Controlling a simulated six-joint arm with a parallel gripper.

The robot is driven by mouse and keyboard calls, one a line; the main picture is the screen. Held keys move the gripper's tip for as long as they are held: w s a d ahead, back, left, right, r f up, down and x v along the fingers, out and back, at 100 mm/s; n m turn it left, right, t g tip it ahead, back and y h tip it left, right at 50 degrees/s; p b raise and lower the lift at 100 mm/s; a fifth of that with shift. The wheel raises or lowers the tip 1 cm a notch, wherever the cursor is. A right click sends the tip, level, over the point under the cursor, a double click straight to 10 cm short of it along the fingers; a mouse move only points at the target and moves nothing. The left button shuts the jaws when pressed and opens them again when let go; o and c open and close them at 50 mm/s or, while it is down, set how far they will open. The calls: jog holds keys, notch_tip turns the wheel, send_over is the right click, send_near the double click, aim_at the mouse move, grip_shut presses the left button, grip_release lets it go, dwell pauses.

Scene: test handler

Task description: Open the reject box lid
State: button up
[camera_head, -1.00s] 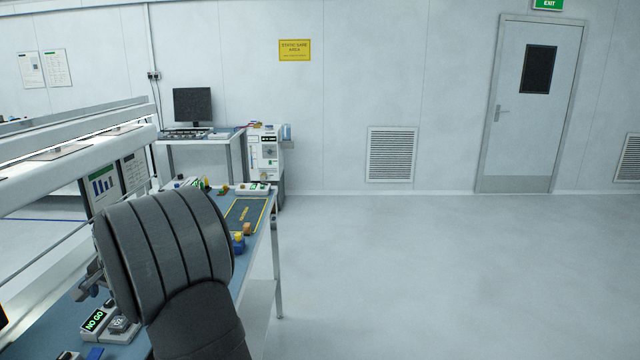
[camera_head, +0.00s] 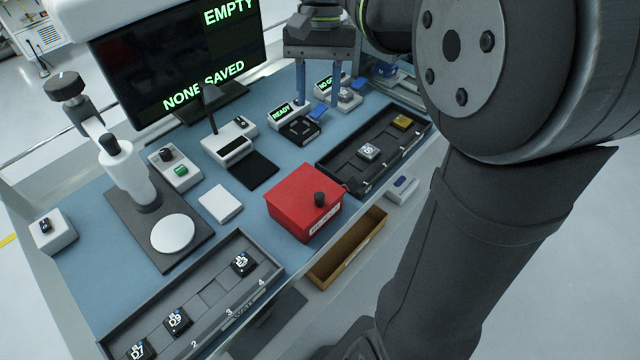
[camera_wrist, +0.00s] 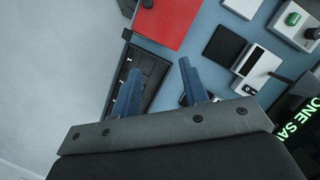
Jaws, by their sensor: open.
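The reject box (camera_head: 298,208) is a red box on the blue bench, near its front edge. Its lid (camera_head: 300,192) looks closed and bears a dark round knob (camera_head: 320,199). A white label is on the box's front. My gripper (camera_head: 317,98) is open and empty, with two blue fingers pointing down, behind and right of the box, near the READY unit. In the wrist view the box's red lid (camera_wrist: 168,20) shows at the top, ahead of and apart from the open fingertips (camera_wrist: 160,75). The knob is partly cut off there at the top edge.
A black tray (camera_head: 350,172) with chips lies right of the box, and a numbered tray (camera_head: 140,325) lies front left. An open brown bin (camera_head: 345,250) sits before the box. A microscope-like stand (camera_head: 135,180), a white pad (camera_head: 220,204) and a monitor (camera_head: 180,60) stand left and behind.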

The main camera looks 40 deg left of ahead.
jog(key=s+d+r+n+h, duration=0.1)
jog(key=s+d+r, duration=0.1)
jog(key=s, duration=0.1)
send_near(320, 195)
jog(key=shift+g, duration=0.3)
jog(key=x, duration=0.8)
jog(key=shift+w+f, duration=0.2)
jog(key=shift+f, duration=0.1)
grip_shut()
